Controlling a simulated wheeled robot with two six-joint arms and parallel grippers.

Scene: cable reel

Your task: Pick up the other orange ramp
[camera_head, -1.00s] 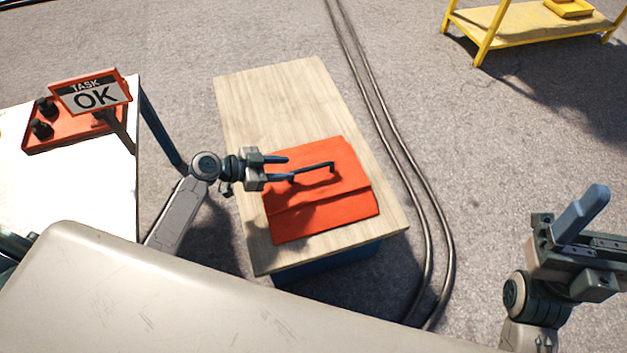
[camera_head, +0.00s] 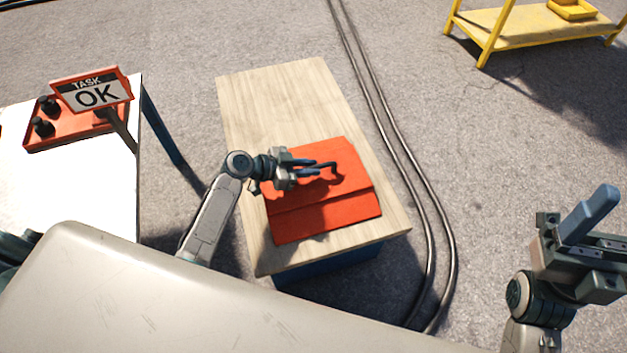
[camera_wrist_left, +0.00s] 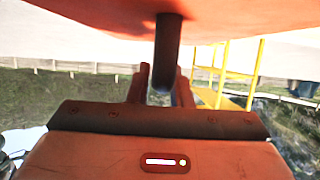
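An orange ramp (camera_head: 322,215) lies on the wooden table, with a dark bar handle (camera_head: 334,167) on its top. My left gripper (camera_head: 318,167) is over the ramp at the handle, its fingers pointing right along it. In the left wrist view the ramp (camera_wrist_left: 90,12) fills the top of the picture and the handle post (camera_wrist_left: 168,45) comes down from it. The fingers there (camera_wrist_left: 162,85) stand apart on both sides of the handle. Whether they touch it is not clear. My right gripper (camera_head: 592,222) is at the far right, away from the ramp, its finger gap unclear.
The wooden table (camera_head: 275,95) is bare behind the ramp. A white table (camera_head: 60,185) at left holds a red tray (camera_head: 75,128) and a "TASK OK" sign (camera_head: 95,93). Dark cables (camera_head: 385,130) run along the floor right of the wooden table. A yellow shelf (camera_head: 530,25) stands at the back right.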

